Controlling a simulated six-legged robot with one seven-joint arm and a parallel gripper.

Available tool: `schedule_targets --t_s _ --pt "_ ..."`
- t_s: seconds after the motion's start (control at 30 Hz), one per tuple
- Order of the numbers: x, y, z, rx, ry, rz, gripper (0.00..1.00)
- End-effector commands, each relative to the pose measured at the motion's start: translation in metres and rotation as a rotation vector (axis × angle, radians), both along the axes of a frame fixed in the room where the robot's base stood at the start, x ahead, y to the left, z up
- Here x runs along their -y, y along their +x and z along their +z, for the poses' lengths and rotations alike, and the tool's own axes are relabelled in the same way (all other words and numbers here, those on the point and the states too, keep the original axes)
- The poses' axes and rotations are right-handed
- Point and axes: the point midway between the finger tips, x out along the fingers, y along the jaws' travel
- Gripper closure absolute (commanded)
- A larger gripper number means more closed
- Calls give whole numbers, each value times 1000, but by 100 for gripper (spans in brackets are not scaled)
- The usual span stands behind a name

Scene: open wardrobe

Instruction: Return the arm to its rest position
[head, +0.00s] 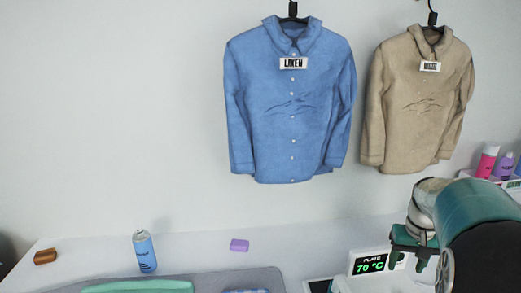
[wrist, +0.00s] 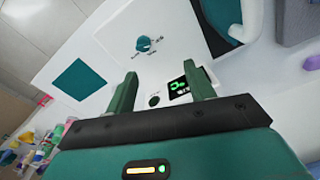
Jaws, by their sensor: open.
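My gripper (head: 413,247) is at the lower right of the head view, in front of the display that reads "PLATE 70 °C" (head: 376,263). In the wrist view my gripper (wrist: 163,92) has its two green fingers apart, with nothing held between them. Beyond the fingers is a white panel with a teal knob (wrist: 143,44), a teal square (wrist: 80,79) and a small lit display (wrist: 190,84). My arm covers part of the right side of the head view.
A blue shirt (head: 291,110) tagged "LINEN" and a beige shirt (head: 418,105) hang on the wall. A blue spray can (head: 144,252), a purple block (head: 239,245) and a brown block (head: 45,256) stand on the white surface. Bottles (head: 487,160) stand at the right.

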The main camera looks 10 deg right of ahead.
Motion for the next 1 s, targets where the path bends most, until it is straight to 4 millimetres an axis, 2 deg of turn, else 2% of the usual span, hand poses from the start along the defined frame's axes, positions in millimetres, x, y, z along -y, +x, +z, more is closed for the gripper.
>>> schedule_targets --t_s 0.03,0.1,0.3,0.6,0.8,1.0 --pt "-21 -3 13 29 -5 21 46" --pt "-48 -10 27 63 -12 45 46" --pt "-121 -39 56 161 -27 115 46" --pt "-212 -102 72 303 -53 223 46" --pt "-252 -145 66 391 -70 284 46" --pt "-266 -163 59 430 -77 308 46"
